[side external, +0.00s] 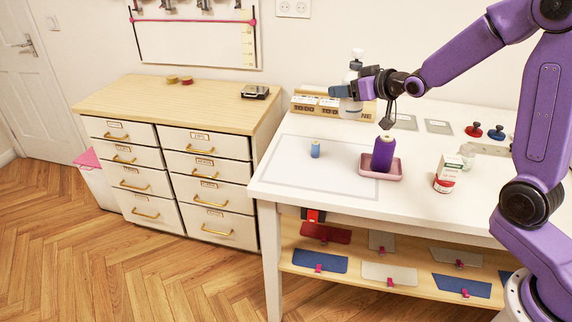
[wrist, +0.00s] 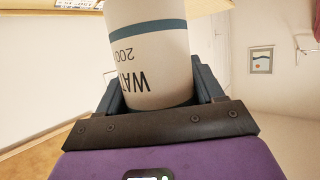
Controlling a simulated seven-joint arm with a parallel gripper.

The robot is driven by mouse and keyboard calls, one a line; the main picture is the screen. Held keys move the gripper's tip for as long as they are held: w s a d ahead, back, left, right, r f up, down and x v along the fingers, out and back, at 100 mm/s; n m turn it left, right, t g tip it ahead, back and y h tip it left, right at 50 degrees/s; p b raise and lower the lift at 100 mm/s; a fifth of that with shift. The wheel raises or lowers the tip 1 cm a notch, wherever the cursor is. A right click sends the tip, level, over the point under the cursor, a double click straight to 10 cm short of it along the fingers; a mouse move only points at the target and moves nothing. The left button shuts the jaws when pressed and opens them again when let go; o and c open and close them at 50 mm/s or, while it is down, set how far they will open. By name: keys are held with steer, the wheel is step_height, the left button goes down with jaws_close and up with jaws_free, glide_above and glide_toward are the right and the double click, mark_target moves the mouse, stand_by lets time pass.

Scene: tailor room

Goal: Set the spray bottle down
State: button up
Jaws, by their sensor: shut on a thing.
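My gripper (side external: 343,91) is shut around the middle of the bottle, with one finger on each side in the wrist view (wrist: 158,92). The bottle's base overlaps the wooden box in the picture; I cannot tell if it touches anything below.
A wooden box (side external: 303,105) is beside the bottle. A purple thread cone (side external: 383,155) stands on a pink tray (side external: 394,172). The table's front left is clear.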

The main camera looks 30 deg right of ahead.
steer(key=s+a+n+y, duration=0.2)
steer(key=a+n+y, duration=0.1)
steer(key=a, duration=0.6)
steer(key=shift+g, duration=0.4)
steer(key=shift+w+a+f, duration=0.55)
steer(key=shift+w+f, duration=1.8)
steer(key=shift+f, duration=0.75)
steer(key=shift+w+a+f, duration=0.6)
steer(key=shift+w+f, duration=1.8)
steer(key=shift+f, duration=0.7)
steer(key=shift+w+a+f, duration=0.55)
steer(key=shift+w+f, duration=1.8)
steer(key=shift+f, duration=0.75)
steer(key=shift+f, duration=0.15)
steer(key=o, duration=1.4)
